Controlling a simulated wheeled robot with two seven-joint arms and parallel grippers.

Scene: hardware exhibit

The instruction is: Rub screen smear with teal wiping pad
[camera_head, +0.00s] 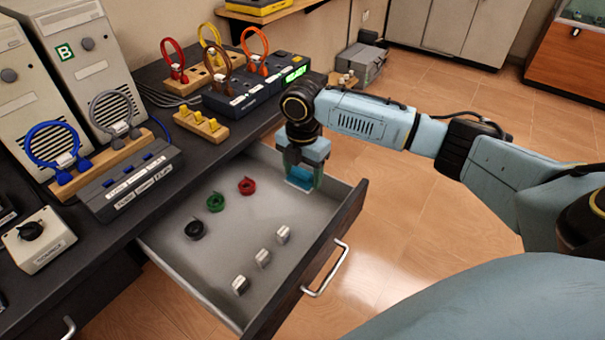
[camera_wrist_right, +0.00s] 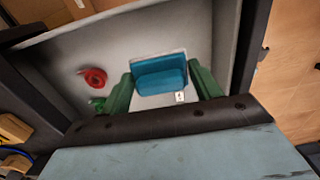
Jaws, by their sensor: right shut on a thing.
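The teal wiping pad (camera_head: 299,181) is at the far right corner of the open drawer. In the right wrist view the pad (camera_wrist_right: 160,72) shows as a blue-teal block between two green fingers. My right gripper (camera_head: 302,173) points down into the drawer, shut on the pad. I cannot tell whether the pad touches the drawer floor. A small lit green screen (camera_head: 294,75) is on a dark blue device on the bench; no smear can be made out at this size. My left gripper is not in view.
The open drawer (camera_head: 353,215) also holds black (camera_head: 195,230), green (camera_head: 215,202) and red (camera_head: 247,186) rings and several small pale blocks (camera_head: 263,258). Devices with upright cable loops and beige towers (camera_head: 85,65) crowd the bench. Open floor lies right of the drawer.

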